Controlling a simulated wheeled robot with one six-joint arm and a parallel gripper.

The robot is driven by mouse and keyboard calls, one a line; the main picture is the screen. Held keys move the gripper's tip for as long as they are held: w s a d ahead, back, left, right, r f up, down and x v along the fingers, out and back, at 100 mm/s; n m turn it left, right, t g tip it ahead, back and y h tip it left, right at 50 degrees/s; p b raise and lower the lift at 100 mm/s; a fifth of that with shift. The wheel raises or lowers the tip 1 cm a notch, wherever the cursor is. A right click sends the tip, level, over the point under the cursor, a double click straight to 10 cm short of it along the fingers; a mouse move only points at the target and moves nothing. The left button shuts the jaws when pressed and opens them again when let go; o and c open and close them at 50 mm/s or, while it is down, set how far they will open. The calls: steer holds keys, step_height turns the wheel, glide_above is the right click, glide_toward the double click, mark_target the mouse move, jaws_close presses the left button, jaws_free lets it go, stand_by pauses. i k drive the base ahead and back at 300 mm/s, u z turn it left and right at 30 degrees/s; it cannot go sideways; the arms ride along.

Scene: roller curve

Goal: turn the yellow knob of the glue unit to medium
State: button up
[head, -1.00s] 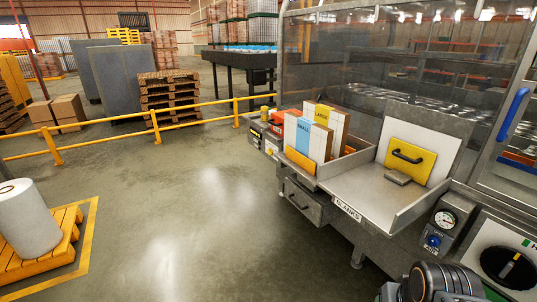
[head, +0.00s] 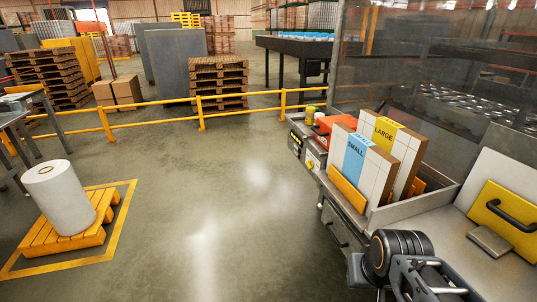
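At the far end of the machine's side, small units with dark and pale label plates (head: 296,141) stand beside an orange-red box (head: 332,124). A small yellow round part (head: 311,113) stands on top there. I cannot tell for sure whether these are the glue unit and its knob, and no knob setting can be read. Part of my arm, a dark ribbed joint and a grey bracket, shows at the lower right. My gripper's fingers do not show.
A rack holds SMALL (head: 355,158) and LARGE (head: 388,148) cartons. A white roll (head: 60,196) stands on an orange pallet (head: 34,237). A yellow rail (head: 160,115) crosses behind open floor.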

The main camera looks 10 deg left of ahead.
mark_target(310, 163)
steer(key=u, duration=0.75)
steer(key=i, duration=1.8)
steer(key=u, duration=0.65)
